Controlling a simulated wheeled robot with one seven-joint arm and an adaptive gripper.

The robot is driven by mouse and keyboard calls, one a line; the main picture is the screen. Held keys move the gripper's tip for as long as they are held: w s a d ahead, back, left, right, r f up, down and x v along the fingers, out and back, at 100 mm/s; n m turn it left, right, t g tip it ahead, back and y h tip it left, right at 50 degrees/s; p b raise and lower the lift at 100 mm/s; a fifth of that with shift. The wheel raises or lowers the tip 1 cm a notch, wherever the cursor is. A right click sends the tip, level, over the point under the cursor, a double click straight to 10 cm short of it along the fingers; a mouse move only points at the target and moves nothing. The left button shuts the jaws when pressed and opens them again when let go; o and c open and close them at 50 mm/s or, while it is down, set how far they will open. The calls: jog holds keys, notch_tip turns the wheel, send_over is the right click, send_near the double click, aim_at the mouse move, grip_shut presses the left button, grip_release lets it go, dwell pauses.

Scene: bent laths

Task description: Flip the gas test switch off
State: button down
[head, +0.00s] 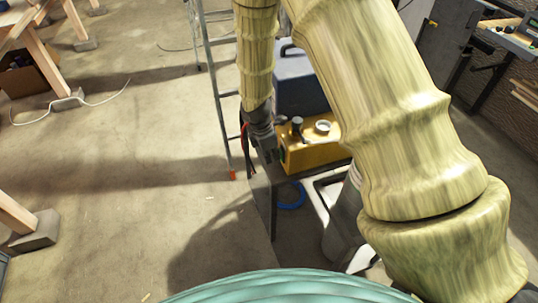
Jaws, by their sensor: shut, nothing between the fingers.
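My arm hides the area to the right of the box.
A grey case (297,82) stands behind the yellow box. A metal ladder (217,95) rises just left of my gripper. A blue coiled hose (291,196) lies below. Wooden trestles (45,55) stand at the left. The concrete floor (130,170) at the left is largely clear.

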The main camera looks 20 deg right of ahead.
jog(key=shift+d+r+p, duration=0.1)
jog(key=shift+r+p, duration=0.5)
jog(key=shift+r, duration=0.3)
jog(key=a+r, duration=0.5)
jog(key=r, duration=0.5)
jog(key=shift+a+r, duration=0.15)
jog(key=shift+r, duration=0.05)
jog(key=shift+a+p, duration=0.1)
jog(key=shift+p, duration=0.3)
jog(key=shift+a+f+y+p, duration=0.1)
jog(key=shift+f+y+p, duration=0.5)
jog(key=shift+p, duration=0.05)
